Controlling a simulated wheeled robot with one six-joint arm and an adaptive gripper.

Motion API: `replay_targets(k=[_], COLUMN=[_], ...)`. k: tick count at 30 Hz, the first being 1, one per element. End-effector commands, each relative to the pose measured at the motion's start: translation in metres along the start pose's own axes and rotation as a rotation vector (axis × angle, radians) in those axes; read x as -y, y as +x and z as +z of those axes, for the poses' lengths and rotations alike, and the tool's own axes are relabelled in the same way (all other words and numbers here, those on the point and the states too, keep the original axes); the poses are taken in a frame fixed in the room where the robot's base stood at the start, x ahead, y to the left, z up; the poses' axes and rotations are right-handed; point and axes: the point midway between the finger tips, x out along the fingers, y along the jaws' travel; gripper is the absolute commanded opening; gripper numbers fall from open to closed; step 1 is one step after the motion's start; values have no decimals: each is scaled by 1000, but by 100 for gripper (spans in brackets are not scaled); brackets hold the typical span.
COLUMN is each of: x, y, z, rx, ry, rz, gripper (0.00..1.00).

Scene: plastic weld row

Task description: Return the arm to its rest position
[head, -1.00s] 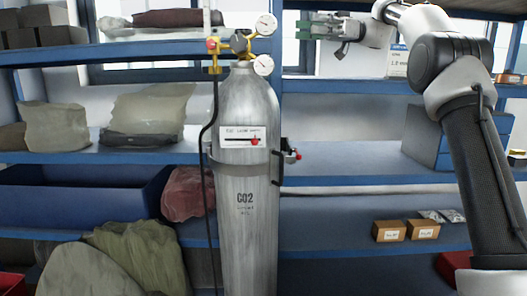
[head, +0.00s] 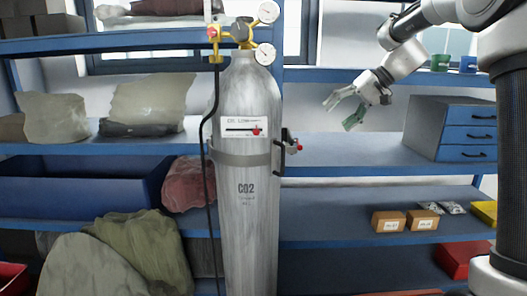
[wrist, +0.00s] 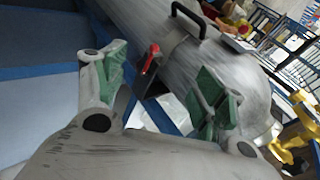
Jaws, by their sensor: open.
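My gripper (head: 343,110) is open and empty in the head view, right of the CO2 cylinder and in front of the shelving. Its fingers point down and to the left, apart from the cylinder. In the wrist view my gripper (wrist: 160,95) shows two spread fingers with green pads and nothing between them. The tall grey CO2 cylinder (head: 250,220) stands upright, and it also shows tilted in the wrist view (wrist: 180,50).
Brass fittings with gauges (head: 266,54) top the cylinder. Blue shelving (head: 340,155) runs behind. A drawer cabinet (head: 470,135), small cardboard boxes (head: 388,221) and a red box (head: 460,258) are at the right. Sacks (head: 140,245) and a blue bin (head: 80,190) are at the left.

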Motion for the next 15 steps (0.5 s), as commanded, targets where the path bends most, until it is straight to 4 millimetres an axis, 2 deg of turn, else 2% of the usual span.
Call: replay_targets(k=[1, 6, 12, 15], x=[-17, -74, -116, -128], y=[-8, -41, -72, -78], z=[38, 156, 278, 326], rx=[8, 1, -20, -23], ry=[52, 137, 70, 6], rz=[103, 419, 666, 731], gripper=[71, 71, 71, 71])
